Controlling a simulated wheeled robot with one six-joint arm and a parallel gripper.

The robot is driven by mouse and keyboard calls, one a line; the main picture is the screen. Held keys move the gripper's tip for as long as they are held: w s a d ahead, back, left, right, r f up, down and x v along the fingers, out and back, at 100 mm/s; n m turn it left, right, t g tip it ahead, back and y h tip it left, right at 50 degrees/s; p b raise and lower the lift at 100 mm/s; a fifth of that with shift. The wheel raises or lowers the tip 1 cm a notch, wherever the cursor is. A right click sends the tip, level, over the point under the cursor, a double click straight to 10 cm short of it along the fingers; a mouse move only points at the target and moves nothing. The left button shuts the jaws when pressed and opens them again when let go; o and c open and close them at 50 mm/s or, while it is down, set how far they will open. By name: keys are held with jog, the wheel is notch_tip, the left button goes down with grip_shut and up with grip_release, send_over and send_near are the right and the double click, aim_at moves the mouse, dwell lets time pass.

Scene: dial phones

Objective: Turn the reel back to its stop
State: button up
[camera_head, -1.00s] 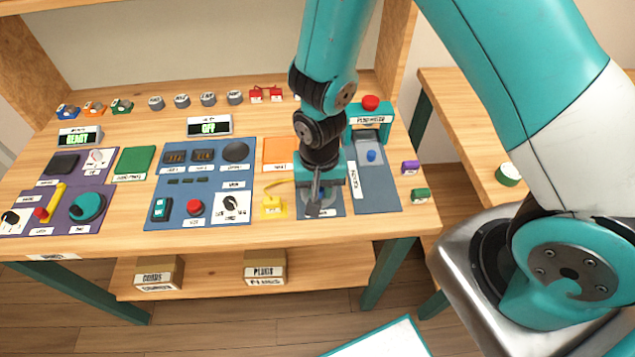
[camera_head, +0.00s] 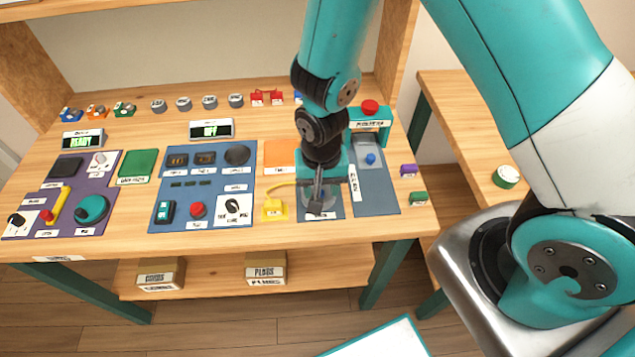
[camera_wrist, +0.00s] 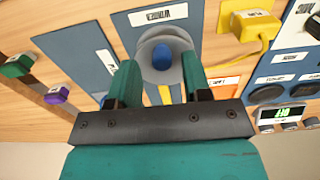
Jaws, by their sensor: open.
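The reel is a grey disc (camera_wrist: 176,38) with a round blue knob (camera_wrist: 162,60) on it, set on a blue panel (camera_wrist: 125,20) in the wrist view. My gripper (camera_wrist: 161,66) is open. Its two teal fingers reach over the disc, one on each side of the knob, with visible gaps between them and it. In the head view my gripper (camera_head: 318,190) hangs over the reel's panel near the table's front edge and hides most of the reel. I cannot tell whether the fingers touch the disc.
A yellow plug block (camera_head: 274,208) with a cable sits just left of the reel. To the right is a slider panel (camera_head: 378,195) with a blue knob (camera_head: 370,159). Purple (camera_head: 408,170) and green (camera_head: 417,198) blocks lie farther right. A blue switch panel (camera_head: 205,183) lies left.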

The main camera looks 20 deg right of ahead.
jog(key=shift+r+p, duration=2.2)
jog(key=shift+r, duration=0.85)
notch_tip(320, 180, up, 7)
jog(key=a+n+y, duration=0.1)
jog(key=a+n, duration=0.1)
notch_tip(320, 180, up, 8)
jog(key=n+y, duration=0.2)
send_over(321, 192)
jog(key=s+a, duration=0.3)
jog(key=s, duration=0.1)
jog(key=s+d+r+n+y+b, duration=0.1)
jog(key=s+r+n, duration=0.5)
jog(key=s+r, duration=0.3)
jog(key=shift+s+r+n, duration=0.4)
jog(key=shift+r, duration=0.3)
jog(key=shift+c, duration=0.2)
